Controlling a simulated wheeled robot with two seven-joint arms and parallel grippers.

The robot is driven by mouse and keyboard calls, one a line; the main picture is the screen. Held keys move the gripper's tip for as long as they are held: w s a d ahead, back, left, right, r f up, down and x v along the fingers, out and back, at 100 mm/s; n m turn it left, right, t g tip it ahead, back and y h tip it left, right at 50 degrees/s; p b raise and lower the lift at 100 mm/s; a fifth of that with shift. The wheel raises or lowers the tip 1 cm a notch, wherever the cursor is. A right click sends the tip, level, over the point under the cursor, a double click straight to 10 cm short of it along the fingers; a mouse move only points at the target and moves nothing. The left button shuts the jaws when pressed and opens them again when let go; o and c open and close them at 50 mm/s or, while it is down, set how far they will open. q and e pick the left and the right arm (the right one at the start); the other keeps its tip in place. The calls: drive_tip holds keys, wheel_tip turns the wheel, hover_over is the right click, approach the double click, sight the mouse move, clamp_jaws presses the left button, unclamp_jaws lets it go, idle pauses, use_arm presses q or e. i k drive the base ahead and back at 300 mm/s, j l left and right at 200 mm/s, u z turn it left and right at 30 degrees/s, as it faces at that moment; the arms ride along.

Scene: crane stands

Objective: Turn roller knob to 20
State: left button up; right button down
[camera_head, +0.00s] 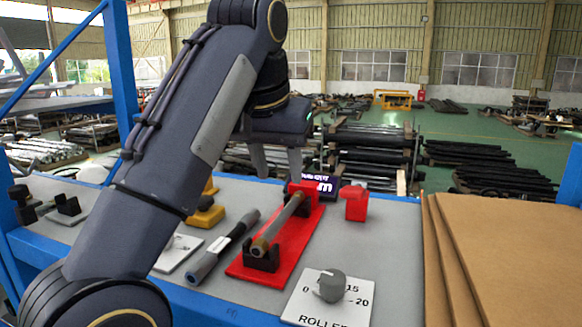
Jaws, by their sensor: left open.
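The roller knob (332,286) is a grey round knob on a white plate (300,308) marked ROLLER, at the front of the grey bench top. The numbers 0, 15 and 20 show around it; where its pointer stands is too small to tell. My left gripper (276,164) hangs open and empty over the back of the bench, behind and to the left of the knob, well apart from it. My right gripper does not show.
A red fixture (240,266) holding a metal rod (280,222) lies left of the knob. A grey-handled tool (207,264), a yellow block (206,214) and a red block (355,203) are nearby. Brown boards (510,250) are stacked at right.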

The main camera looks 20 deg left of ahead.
sight(332, 283)
drive_tip(key=k, duration=1)
